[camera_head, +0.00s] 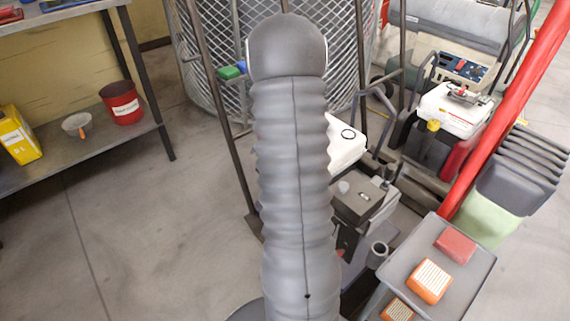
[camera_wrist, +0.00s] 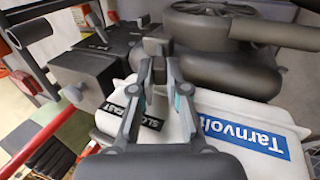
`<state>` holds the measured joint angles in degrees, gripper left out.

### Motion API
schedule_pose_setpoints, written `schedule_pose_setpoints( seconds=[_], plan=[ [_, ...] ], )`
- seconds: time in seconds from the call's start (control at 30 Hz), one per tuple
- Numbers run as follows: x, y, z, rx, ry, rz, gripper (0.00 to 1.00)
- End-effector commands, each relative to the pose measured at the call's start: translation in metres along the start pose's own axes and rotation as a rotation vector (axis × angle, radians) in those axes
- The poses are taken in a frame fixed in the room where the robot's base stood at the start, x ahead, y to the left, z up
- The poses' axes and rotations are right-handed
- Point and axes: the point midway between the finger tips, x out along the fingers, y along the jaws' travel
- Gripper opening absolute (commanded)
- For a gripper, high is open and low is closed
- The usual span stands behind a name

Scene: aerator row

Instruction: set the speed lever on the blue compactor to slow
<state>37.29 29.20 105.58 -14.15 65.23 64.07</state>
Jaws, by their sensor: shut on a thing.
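In the wrist view my gripper (camera_wrist: 159,72) is shut on a dark grey lever (camera_wrist: 155,47) whose blocky head stands up between and beyond the fingertips. The lever rises beside a white machine cover (camera_wrist: 215,105) with a blue "Tarnvolt" label (camera_wrist: 250,132). Black "SLOW" (camera_wrist: 150,122) and "FAST" (camera_wrist: 110,106) labels lie near the fingers, partly covered. The lever's base is hidden, so its exact setting cannot be told. In the head view my arm hides the gripper and lever; a white-topped machine (camera_head: 345,147) shows beside it. No blue body shows.
A grey engine with a pipe (camera_wrist: 205,25) and a dark box (camera_wrist: 85,72) crowd the lever. In the head view, a red pole (camera_head: 510,95), a grey tray (camera_head: 405,255) with sponge-like blocks and a mesh cage (camera_head: 190,65) stand close. Floor at left is clear.

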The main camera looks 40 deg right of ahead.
Motion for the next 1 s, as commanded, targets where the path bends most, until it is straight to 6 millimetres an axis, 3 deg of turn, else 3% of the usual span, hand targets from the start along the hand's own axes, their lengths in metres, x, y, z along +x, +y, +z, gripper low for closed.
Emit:
schedule_pose_setpoints(
  seconds=[0.5, 0.53, 0.6, 1.0],
  plan=[
    [0.0041, 0.0058, -0.0002, 0.004, -0.008, 0.018, 0.00],
    [0.0041, 0.0058, -0.0002, 0.004, -0.008, 0.018, 0.21],
    [0.0040, 0.0057, -0.0003, 0.004, -0.007, 0.017, 0.39],
    [-0.0015, 0.0047, -0.0005, 0.002, -0.003, 0.015, 0.40]
  ],
)
